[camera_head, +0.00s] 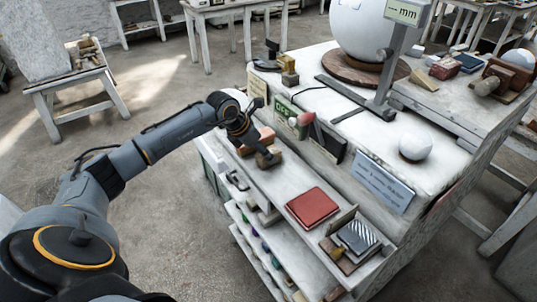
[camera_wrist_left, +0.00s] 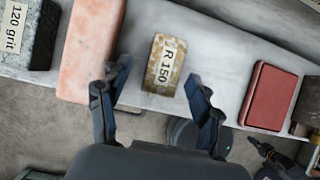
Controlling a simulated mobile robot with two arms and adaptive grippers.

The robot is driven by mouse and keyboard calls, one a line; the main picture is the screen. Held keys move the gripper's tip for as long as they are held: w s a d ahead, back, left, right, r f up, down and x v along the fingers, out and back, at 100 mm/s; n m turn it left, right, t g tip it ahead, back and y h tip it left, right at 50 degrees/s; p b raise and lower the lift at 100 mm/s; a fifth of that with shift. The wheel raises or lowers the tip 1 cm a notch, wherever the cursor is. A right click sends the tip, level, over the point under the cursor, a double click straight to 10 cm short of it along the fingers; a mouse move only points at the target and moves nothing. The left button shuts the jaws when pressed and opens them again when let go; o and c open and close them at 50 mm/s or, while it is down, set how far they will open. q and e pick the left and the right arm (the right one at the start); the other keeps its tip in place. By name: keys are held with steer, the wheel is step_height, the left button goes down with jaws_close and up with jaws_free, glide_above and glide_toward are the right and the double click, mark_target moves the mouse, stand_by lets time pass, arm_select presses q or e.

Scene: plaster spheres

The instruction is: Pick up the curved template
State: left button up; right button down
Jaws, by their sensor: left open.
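A small worn brass-brown plate marked "R 150" (camera_wrist_left: 165,62) lies on the pale shelf; its marking fits the curved template, though no curve is plain from this angle. In the head view a brown piece (camera_head: 268,160) shows just under my left gripper (camera_head: 254,142). In the left wrist view my left gripper (camera_wrist_left: 156,76) is open and empty, its two fingers on either side of the plate's near end, seemingly above it. A small dark jointed shape (camera_wrist_left: 276,158) at the lower right looks like my right gripper; its jaws are too small to read.
A pink block (camera_wrist_left: 90,50) lies close left of the plate, with a dark "120 grit" block (camera_wrist_left: 32,35) beyond. A red pad (camera_head: 313,207) lies to the right. A white ball (camera_head: 415,146) and large sphere (camera_head: 364,28) stand on the higher bench top.

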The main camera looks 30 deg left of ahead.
arm_select(q)
steer(key=p+x, duration=0.1)
steer(key=x, duration=0.2)
steer(key=shift+w+d, duration=0.15)
steer(key=shift+d, duration=0.1)
steer(key=shift+f, duration=0.15)
arm_select(e)
steer(key=shift+d+r, duration=0.45)
steer(key=shift+r, duration=0.35)
arm_select(q)
steer(key=c, duration=1.3)
arm_select(e)
steer(key=shift+s, duration=0.25)
